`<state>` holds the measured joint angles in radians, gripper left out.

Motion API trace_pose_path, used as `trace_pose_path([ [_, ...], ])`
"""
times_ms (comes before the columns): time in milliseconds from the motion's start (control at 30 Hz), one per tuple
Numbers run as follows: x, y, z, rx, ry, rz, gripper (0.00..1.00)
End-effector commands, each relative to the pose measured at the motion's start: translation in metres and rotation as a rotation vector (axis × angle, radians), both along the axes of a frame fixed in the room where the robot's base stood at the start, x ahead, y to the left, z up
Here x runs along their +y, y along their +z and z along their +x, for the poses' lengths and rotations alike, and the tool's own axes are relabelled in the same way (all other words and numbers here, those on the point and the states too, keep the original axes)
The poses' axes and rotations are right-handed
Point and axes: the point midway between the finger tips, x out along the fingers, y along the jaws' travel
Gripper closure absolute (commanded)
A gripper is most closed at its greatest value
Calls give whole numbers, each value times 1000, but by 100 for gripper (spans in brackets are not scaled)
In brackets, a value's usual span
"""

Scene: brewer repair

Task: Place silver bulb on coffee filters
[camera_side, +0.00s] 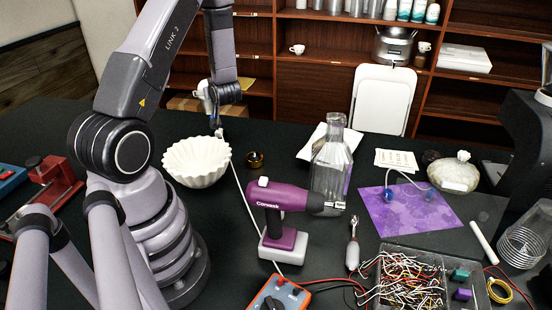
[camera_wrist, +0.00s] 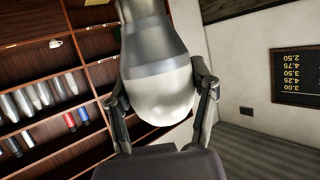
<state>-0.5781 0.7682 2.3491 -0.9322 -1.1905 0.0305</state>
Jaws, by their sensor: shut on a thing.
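The silver bulb (camera_wrist: 160,92) fills the middle of the wrist view, with a grey band and a pale rounded end. My gripper (camera_wrist: 160,98) is shut on it, with a finger on each side. In the side view my gripper (camera_side: 214,112) is at the end of the lowered arm, above and slightly right of the coffee filters. The bulb is too small and covered there to make out clearly. The coffee filters (camera_side: 196,160) are a white fluted stack, open upward, on the dark table. The bulb is apart from them.
A purple cordless tool (camera_side: 285,200) and a clear glass bottle (camera_side: 331,165) stand right of the filters. A red vise (camera_side: 50,183) is at the left. A wire-filled tray (camera_side: 410,280) is at front right.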

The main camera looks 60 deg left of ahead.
Motion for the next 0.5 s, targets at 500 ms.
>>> trace_pose_path([
  [500,-77,10,-81,-19,598,-21,82],
])
